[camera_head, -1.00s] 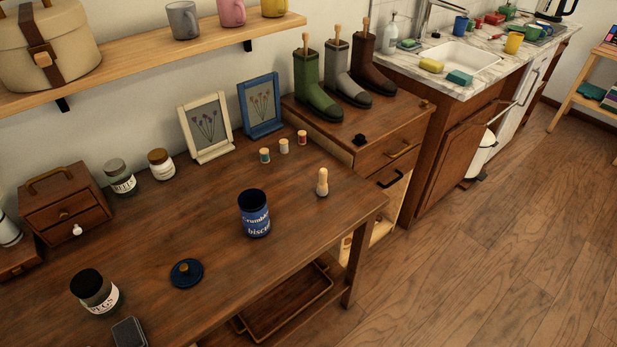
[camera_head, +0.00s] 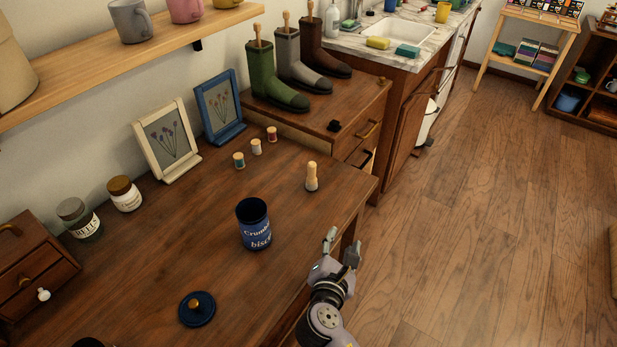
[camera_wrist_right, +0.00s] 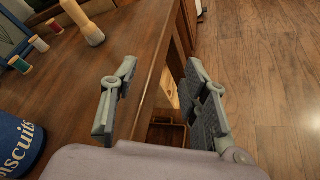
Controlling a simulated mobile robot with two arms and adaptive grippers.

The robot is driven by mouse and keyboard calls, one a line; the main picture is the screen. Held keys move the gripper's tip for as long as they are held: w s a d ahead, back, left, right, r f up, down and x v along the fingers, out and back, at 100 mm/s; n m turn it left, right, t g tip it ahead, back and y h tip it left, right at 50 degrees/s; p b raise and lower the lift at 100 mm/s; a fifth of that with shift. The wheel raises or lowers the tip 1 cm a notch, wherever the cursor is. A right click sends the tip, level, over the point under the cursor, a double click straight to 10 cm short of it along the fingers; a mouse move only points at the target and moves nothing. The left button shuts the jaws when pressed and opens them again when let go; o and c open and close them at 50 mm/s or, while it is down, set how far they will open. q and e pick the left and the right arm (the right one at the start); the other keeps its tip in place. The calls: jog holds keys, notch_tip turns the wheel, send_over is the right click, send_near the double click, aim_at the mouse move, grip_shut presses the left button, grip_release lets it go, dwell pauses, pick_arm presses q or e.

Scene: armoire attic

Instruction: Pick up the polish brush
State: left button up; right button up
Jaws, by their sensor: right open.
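The polish brush (camera_head: 311,177), a small pale wooden handle on a short light head, stands upright on the wooden table (camera_head: 275,200) near its right end. It also shows at the top left of the right wrist view (camera_wrist_right: 84,22). My right gripper (camera_head: 341,246) is open and empty, by the table's right front edge. It is apart from the brush, nearer the camera and slightly right of it. In the right wrist view the two fingers (camera_wrist_right: 160,85) straddle the line of the table edge, with nothing between them. My left gripper is not in view.
A blue biscuit tin (camera_head: 254,225) stands left of my right gripper, its blue lid (camera_head: 197,309) lying nearby. A cabinet with boots (camera_head: 270,80) adjoins the table's far end. Open floor (camera_head: 460,220) lies to the right.

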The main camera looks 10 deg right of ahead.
jog(key=w+a+r+n+t, duration=0.1)
jog(key=a+r+n, duration=0.1)
jog(key=w+a+r+n+t, duration=0.1)
jog(key=a+r+n+t, duration=0.1)
jog(key=a+n, duration=0.1)
jog(key=w+a+r+n+t+y, duration=0.1)
jog(key=w+a+r+n, duration=0.1)
jog(key=n, duration=0.1)
jog(key=shift+a+r, duration=0.15)
jog(key=shift+a, duration=0.25)
jog(key=shift+w+r+n, duration=0.15)
jog(key=shift+w+n, duration=0.2)
jog(key=shift+n, duration=0.05)
send_near(312, 169)
jog(key=x, duration=0.5)
jog(key=shift+w+r, duration=0.1)
jog(key=shift+w, duration=0.1)
jog(key=x, duration=0.5)
jog(key=shift+w+d+f, duration=0.1)
jog(key=shift+w+f, duration=0.1)
jog(key=shift+w, duration=0.2)
jog(key=shift+c, duration=0.3)
grip_shut()
